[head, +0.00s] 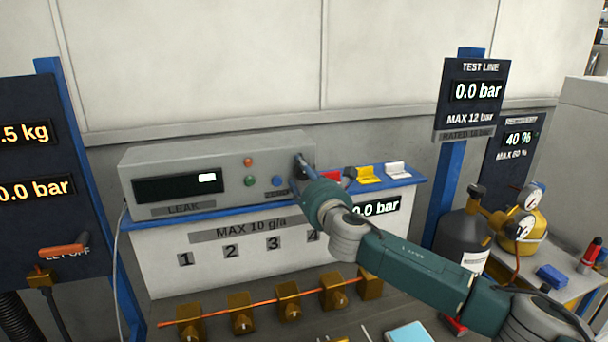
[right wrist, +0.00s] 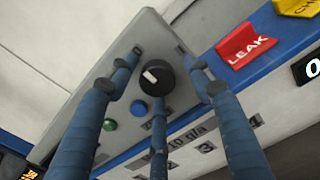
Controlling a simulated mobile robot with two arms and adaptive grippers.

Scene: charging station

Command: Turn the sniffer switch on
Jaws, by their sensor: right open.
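The grey leak detector box (head: 225,160) stands on a blue-edged shelf, with a dark display marked LEAK. A black rotary knob (right wrist: 160,85) with a white pointer mark is at its right end, the likely sniffer switch; its own label is not readable. In the head view my gripper mostly covers it. My right gripper (head: 303,170) is at the box's right front. In the right wrist view its three blue fingers (right wrist: 160,88) are spread around the knob; whether any finger touches it I cannot tell. My left gripper is not in view.
Blue (right wrist: 137,108) and green (right wrist: 109,124) buttons sit close to the knob. A red LEAK card (right wrist: 247,45) and a yellow card (head: 370,174) stand right of the box. Brass valves (head: 240,315) are below. A dark gas cylinder (head: 462,238) stands at the right.

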